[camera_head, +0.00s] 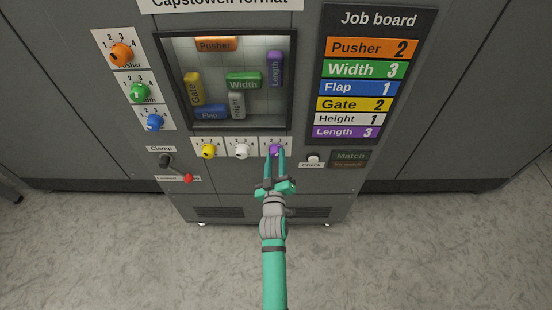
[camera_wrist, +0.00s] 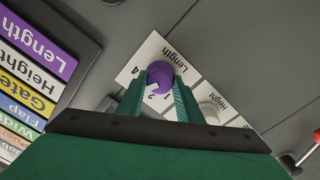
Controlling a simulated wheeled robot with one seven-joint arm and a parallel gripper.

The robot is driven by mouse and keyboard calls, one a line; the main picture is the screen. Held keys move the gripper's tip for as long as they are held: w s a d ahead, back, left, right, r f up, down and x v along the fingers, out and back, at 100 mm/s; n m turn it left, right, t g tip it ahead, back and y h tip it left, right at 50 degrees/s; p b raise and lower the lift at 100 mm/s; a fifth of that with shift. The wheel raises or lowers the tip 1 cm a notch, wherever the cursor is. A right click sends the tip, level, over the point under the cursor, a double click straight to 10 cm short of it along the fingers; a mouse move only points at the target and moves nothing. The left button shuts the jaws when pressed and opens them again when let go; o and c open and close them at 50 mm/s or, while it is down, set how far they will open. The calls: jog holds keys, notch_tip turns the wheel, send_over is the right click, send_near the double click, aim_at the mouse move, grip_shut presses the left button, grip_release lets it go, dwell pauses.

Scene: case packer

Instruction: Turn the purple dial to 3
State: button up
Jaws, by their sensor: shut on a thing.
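The purple dial (camera_head: 274,150) sits on a white plate marked with numbers, at the right end of the lower row of dials below the window. In the wrist view the purple dial (camera_wrist: 160,77) is between my two green fingers, on a plate labelled Length. My gripper (camera_head: 275,158) is shut on the dial, one finger on each side.
A white dial (camera_head: 241,151) and a yellow dial (camera_head: 208,151) stand to the left. The Check button (camera_head: 313,158) is close on the right. The job board (camera_head: 372,75) lists Length 3.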

jog(key=shift+n, duration=0.4)
jog(key=o, duration=1)
jog(key=shift+o, duration=0.2)
jog(key=shift+s, duration=0.1)
jog(key=shift+s, duration=0.1)
jog(key=s, duration=1)
jog(key=shift+s, duration=0.3)
jog(key=shift+a+f, duration=0.1)
jog(key=shift+f, duration=0.05)
jog(key=s+f+m+g, duration=0.2)
jog(key=s+f+m, duration=0.1)
jog(key=s, duration=1.9)
jog(key=s+r+m, duration=0.2)
jog(key=s, duration=0.5)
jog(key=s+r+m, duration=0.2)
jog(key=s+r, duration=0.1)
jog(key=s, duration=0.4)
jog(key=shift+s+r+g, duration=0.15)
jog(key=shift+r+g, duration=0.2)
jog(key=shift+g, duration=0.05)
